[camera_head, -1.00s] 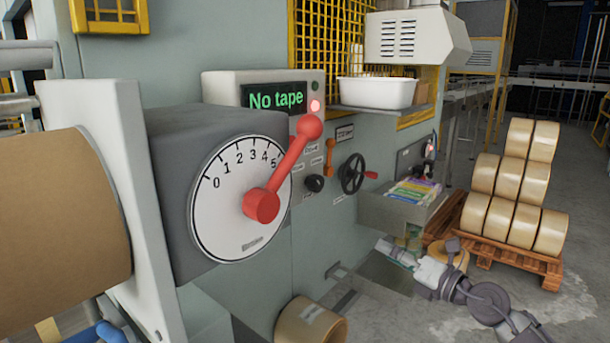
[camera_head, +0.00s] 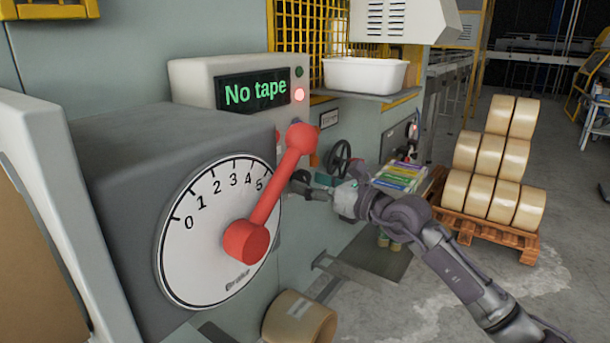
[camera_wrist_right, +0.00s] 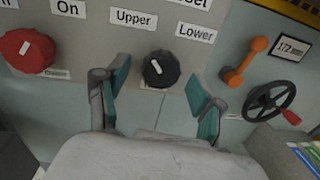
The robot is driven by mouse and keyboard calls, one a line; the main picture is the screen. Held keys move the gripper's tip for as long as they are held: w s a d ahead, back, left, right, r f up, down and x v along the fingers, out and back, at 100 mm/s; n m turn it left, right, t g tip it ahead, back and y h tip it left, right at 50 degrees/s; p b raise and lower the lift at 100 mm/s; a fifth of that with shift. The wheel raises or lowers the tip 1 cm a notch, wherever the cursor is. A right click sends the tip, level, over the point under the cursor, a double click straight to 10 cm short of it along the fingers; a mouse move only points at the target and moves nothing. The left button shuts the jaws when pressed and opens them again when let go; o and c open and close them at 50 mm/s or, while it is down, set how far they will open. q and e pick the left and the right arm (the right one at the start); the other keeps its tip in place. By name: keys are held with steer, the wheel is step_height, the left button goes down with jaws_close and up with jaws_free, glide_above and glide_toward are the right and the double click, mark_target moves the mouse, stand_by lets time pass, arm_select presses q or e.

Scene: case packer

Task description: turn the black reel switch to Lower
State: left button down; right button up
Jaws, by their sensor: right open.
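The black reel switch (camera_wrist_right: 160,69) is a round knob on the grey panel, in the upper middle of the right wrist view. Its white mark leans up and left, toward the Upper label (camera_wrist_right: 133,18). The Lower label (camera_wrist_right: 196,31) is up and right of the knob. My right gripper (camera_wrist_right: 158,72) is open, with its teal-padded fingers either side of the knob in the picture. I cannot tell whether they touch it. In the head view my right gripper (camera_head: 308,187) is at the panel behind the red brake lever, and the knob is not clearly visible. My left gripper is out of view.
The large brake dial (camera_head: 205,215) with its red lever (camera_head: 270,205) stands out close to my gripper. A red knob (camera_wrist_right: 27,51) is left of the switch; an orange lever (camera_wrist_right: 243,60) and a black handwheel (camera_wrist_right: 270,104) are right. A screen (camera_head: 254,91) reads "No tape".

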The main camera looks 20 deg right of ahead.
steer(key=shift+w+a, duration=0.3)
steer(key=shift+w, duration=0.2)
steer(key=shift+w+a, duration=0.25)
steer(key=shift+w, duration=0.2)
steer(key=c, duration=1.1)
steer(key=shift+r+m+p, duration=0.1)
steer(key=shift+m+p, duration=0.3)
steer(key=shift+p, duration=0.45)
steer(key=shift+c, duration=0.2)
steer(key=m+p, duration=0.6)
steer(key=p, duration=0.3)
steer(key=m+g+p, duration=0.1)
steer(key=m+p, duration=0.5)
steer(key=p, duration=0.4)
steer(key=shift+r, duration=0.2)
arm_select(q)
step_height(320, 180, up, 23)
steer(key=p, duration=0.2)
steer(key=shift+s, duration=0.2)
arm_select(e)
steer(key=shift+f+m, duration=0.2)
steer(key=shift+m, duration=1)
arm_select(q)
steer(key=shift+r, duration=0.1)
arm_select(e)
steer(key=shift+f, duration=0.1)
